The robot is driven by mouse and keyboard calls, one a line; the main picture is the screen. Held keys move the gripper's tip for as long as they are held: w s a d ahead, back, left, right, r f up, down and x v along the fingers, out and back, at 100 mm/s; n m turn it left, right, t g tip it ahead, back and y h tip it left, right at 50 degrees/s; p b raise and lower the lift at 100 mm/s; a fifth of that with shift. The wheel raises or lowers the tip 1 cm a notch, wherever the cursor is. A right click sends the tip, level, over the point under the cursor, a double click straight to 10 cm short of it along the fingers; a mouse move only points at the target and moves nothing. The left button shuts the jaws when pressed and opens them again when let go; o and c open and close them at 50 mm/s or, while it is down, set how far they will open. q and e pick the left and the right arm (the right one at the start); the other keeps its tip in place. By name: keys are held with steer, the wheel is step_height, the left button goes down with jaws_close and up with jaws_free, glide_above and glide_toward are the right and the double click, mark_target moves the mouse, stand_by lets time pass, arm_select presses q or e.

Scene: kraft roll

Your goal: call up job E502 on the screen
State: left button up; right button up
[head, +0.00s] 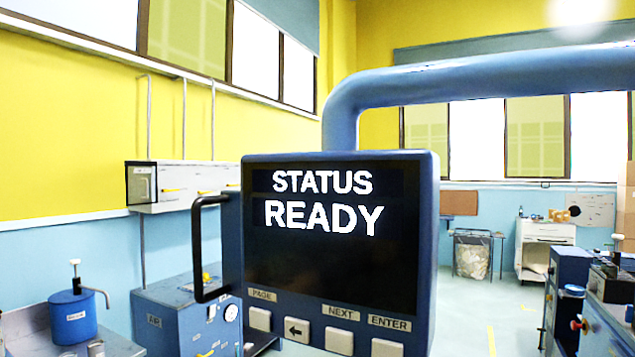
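The screen (330,265) hangs close in front of me in the head view, in a blue housing on a thick blue pipe arm. It reads "STATUS" and "READY" in white on black; no job number shows. Below it are pale square buttons: one under the PAGE label (260,319), one with a left arrow (297,329), one under NEXT (339,340) and one under ENTER (387,348). The ENTER button is partly cut off by the bottom edge. Neither of my grippers is in view.
A black handle (199,250) sticks out from the housing's left side. The blue pipe arm (480,78) runs off to the right. A blue pump pot (73,316) stands at lower left, beside a blue AIR cabinet (170,310). Blue machinery (605,315) stands at right.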

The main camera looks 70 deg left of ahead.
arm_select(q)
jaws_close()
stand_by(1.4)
